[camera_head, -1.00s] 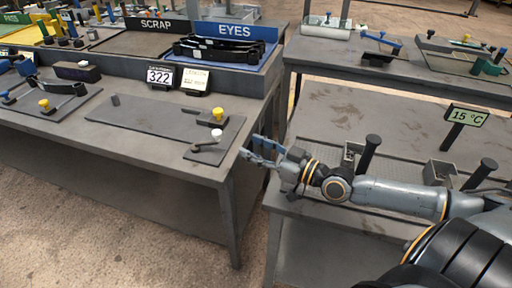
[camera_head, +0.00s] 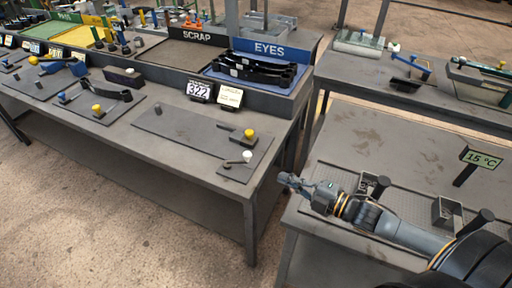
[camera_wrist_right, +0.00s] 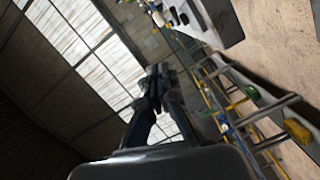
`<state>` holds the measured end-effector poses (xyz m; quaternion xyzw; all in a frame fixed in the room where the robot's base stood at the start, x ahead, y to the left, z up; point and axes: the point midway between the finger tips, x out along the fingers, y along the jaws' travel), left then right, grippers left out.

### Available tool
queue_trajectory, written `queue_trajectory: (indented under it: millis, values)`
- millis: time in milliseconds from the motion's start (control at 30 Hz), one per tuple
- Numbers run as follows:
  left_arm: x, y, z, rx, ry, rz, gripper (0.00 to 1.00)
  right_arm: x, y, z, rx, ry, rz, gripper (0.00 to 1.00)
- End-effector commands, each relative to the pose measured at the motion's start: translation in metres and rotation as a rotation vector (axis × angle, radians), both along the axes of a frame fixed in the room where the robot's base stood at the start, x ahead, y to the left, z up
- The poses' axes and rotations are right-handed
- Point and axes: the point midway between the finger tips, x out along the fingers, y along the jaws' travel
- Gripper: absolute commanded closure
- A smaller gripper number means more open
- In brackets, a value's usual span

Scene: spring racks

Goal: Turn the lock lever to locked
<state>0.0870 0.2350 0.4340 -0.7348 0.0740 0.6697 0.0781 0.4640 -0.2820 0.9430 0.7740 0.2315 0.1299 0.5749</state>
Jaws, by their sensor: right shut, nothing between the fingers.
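A small dark plate at the right front corner of the left bench carries a short lever with a white knob (camera_head: 247,156). Just behind it a yellow knob (camera_head: 249,134) stands on the end of a long flat plate (camera_head: 190,130). I cannot tell for sure which of these is the lock lever. My right gripper (camera_head: 284,179) is shut and empty, to the right of the white knob and apart from it, near the edge of the right bench. Its fingers show in the right wrist view (camera_wrist_right: 157,82), pointing away from the lever. My left gripper is not in view.
The left bench (camera_head: 100,165) holds more plates with blue and yellow knobs, a 322 sign (camera_head: 199,91) and the EYES tray (camera_head: 262,84) of black parts. A gap separates it from the right bench (camera_head: 350,150), which carries a 15 °C sign (camera_head: 481,159).

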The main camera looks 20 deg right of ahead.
Motion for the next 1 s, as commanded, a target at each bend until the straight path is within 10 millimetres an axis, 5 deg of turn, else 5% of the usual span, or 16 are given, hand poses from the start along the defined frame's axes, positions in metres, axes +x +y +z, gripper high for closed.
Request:
queue_trajectory:
  millis: [100,367,1000]
  values:
    - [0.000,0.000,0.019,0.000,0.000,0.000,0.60,-0.009,0.002,0.002,-0.127,-0.041,0.024,1.00]
    - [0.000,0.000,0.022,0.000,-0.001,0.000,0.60,-0.006,0.007,-0.005,-0.196,-0.065,0.041,1.00]
    - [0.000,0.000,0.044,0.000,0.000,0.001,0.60,0.083,0.053,-0.015,-0.195,-0.064,0.040,1.00]
